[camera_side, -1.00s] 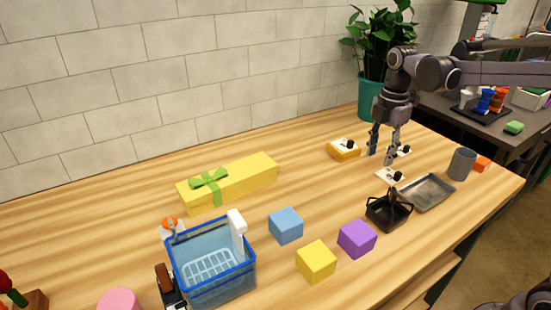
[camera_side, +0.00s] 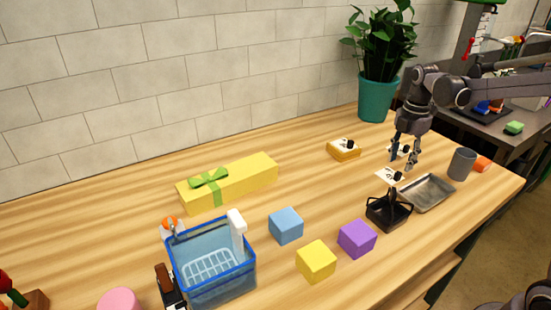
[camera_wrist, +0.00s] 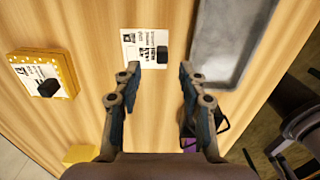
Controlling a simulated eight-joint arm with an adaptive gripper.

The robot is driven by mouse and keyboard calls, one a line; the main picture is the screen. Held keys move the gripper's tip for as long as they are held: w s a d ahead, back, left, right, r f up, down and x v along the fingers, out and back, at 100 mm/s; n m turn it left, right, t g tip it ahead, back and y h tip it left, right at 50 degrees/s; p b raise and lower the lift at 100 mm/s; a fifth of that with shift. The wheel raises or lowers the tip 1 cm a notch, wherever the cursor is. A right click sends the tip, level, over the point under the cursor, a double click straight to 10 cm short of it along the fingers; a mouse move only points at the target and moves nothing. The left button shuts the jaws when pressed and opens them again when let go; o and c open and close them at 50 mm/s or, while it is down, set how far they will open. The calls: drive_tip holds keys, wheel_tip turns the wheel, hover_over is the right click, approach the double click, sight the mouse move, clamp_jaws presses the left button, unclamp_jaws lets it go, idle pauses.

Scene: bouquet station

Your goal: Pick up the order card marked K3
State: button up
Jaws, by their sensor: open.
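Another card (camera_side: 345,145) lies on a yellow block (camera_side: 343,154). My gripper (camera_side: 403,162) points down, open and empty, close to the flat card. In the wrist view my fingertips (camera_wrist: 158,68) frame the table just below that card.
A grey metal tray (camera_side: 427,192) lies right of the holder, with a grey cup (camera_side: 462,163) beyond. A potted plant (camera_side: 377,97) stands behind. Purple (camera_side: 357,238), yellow (camera_side: 316,261) and blue (camera_side: 286,225) cubes sit left.

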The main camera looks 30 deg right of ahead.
sight(399, 172)
drive_tip(key=shift+s+d+f, duration=0.1)
drive_tip(key=shift+s+f, duration=0.05)
drive_tip(key=shift+f, duration=1.9)
clamp_jaws()
